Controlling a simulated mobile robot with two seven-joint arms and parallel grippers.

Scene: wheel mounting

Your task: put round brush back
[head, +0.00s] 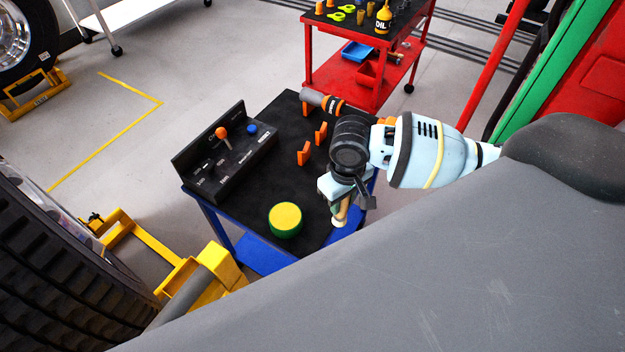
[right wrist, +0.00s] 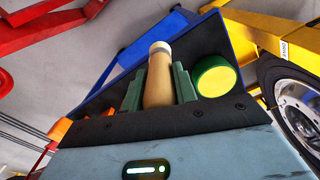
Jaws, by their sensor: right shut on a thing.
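My right gripper (head: 346,200) is shut on a pale wooden handle (head: 342,212), which I take to be the round brush. It is over the right side of the black-topped blue cart. In the right wrist view the tan handle (right wrist: 158,85) stands between the two green fingers, its pale rounded end pointing away from the palm. The brush's head is not visible in either view. My left gripper is not in view.
The cart top (head: 262,187) holds a control box (head: 222,155), a round yellow-and-green item (head: 286,219), orange holders (head: 304,153) and a grey-tipped tool (head: 322,101). A red cart (head: 345,83) stands behind; a large tyre (head: 70,270) and yellow lift (head: 150,240) are at left.

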